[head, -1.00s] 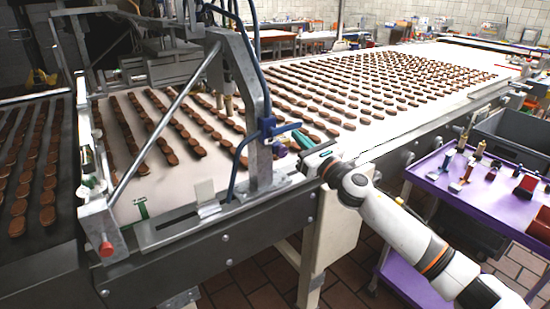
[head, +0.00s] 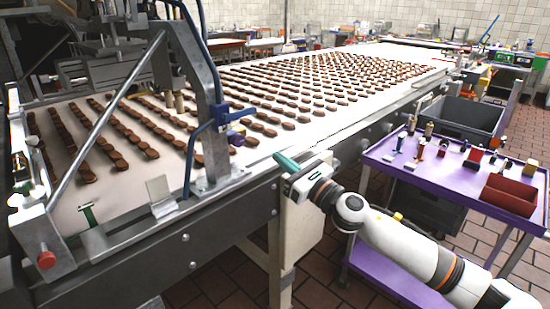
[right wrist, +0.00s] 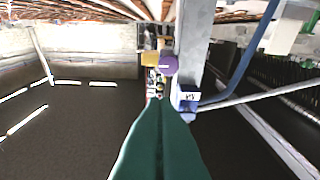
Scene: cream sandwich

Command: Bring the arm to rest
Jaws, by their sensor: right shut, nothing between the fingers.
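My right gripper (head: 284,160) is at the near edge of the conveyor, to the right of the metal frame with the blue clamp. Its green fingers are closed together with nothing between them. They also fill the lower middle of the right wrist view (right wrist: 158,108), pressed side by side. The white right arm comes in from the lower right. My left gripper is not in view.
A white conveyor belt (head: 135,197) carries rows of brown cookies. A metal frame (head: 208,120) with a blue clamp (head: 222,115) and a purple knob (head: 236,138) stands over it. A purple cart (head: 385,155) holds small items and a red bin (head: 510,192). A grey crate (head: 470,116) stands behind.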

